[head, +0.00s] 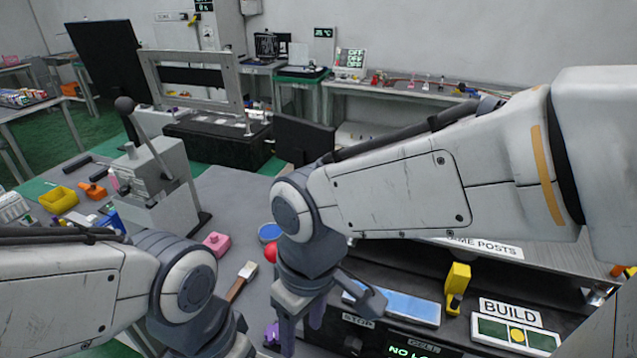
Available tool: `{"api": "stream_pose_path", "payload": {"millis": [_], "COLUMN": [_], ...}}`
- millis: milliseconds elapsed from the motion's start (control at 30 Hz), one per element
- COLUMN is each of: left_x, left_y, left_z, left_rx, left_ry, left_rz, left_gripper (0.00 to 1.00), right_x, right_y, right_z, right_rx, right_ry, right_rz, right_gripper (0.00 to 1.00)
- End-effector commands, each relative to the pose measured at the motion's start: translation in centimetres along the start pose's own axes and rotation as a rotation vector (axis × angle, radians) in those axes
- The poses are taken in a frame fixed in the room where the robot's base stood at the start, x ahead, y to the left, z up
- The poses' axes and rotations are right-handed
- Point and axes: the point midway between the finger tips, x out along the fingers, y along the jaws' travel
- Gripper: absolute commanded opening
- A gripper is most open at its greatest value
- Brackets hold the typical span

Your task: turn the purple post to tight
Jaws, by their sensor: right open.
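A small purple piece (271,334) shows at the bottom of the head view, just left of my right gripper. It may be the purple post; most of it is hidden by the gripper or cut off by the frame, so its setting cannot be read. My right gripper (302,332) points down, open, close beside the purple piece in the picture. Whether they touch cannot be told. My left arm comes in at the lower left, and its gripper is below the frame.
A dark console holds a yellow lever (457,283), a BUILD sign (510,311) and a partly hidden display (410,351). A red ball (270,252), a brush (241,280) and a pink block (216,243) are near the right wrist. A grey lever box (150,190) stands left.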

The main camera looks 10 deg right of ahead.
Motion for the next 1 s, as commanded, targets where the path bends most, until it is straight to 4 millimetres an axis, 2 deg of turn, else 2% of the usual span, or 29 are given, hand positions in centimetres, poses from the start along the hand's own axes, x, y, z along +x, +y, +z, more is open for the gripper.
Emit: {"api": "stream_pose_path", "payload": {"millis": [33,100,200,300,400,500,567,667,1000], "left_x": [-1.4,-2.5,-3.9,-4.9,-5.7,-6.0,-6.0,-6.0,-6.3], "left_y": [0.1,0.2,0.3,0.4,0.4,0.4,0.4,0.4,0.5], "left_z": [-0.1,-0.1,-0.2,-0.3,-0.3,-0.3,-0.3,-0.3,-0.3], "left_rx": [0.0,0.0,0.0,0.0,0.0,0.0,0.0,0.0,0.0], "left_ry": [0.0,0.0,0.0,0.0,0.0,0.0,0.0,0.0,0.0], "left_rz": [0.0,0.0,0.0,0.0,0.0,0.0,0.0,0.0,0.0], "left_gripper": [0.5,0.5,0.5,0.5,0.5,0.5,0.5,0.5,0.5], "right_x": [-2.8,-5.9,-10.2,-13.9,-16.5,-18.0,-18.3,-17.7,-11.6], "right_y": [1.8,4.7,9.5,14.2,17.8,20.0,20.7,21.1,21.2], "right_z": [-2.0,-4.4,-6.8,-8.0,-8.1,-7.9,-7.8,-7.7,-7.4], "right_rx": [0.013,0.013,0.01,0.008,0.008,0.006,0.005,0.001,0.001], "right_ry": [0.003,-0.002,-0.015,-0.029,-0.042,-0.049,-0.053,-0.056,-0.057], "right_rz": [0.008,0.021,0.035,0.047,0.054,0.059,0.059,0.058,0.057], "right_gripper": [0.58,0.58,0.58,0.58,0.58,0.58,0.58,0.58,0.58]}}
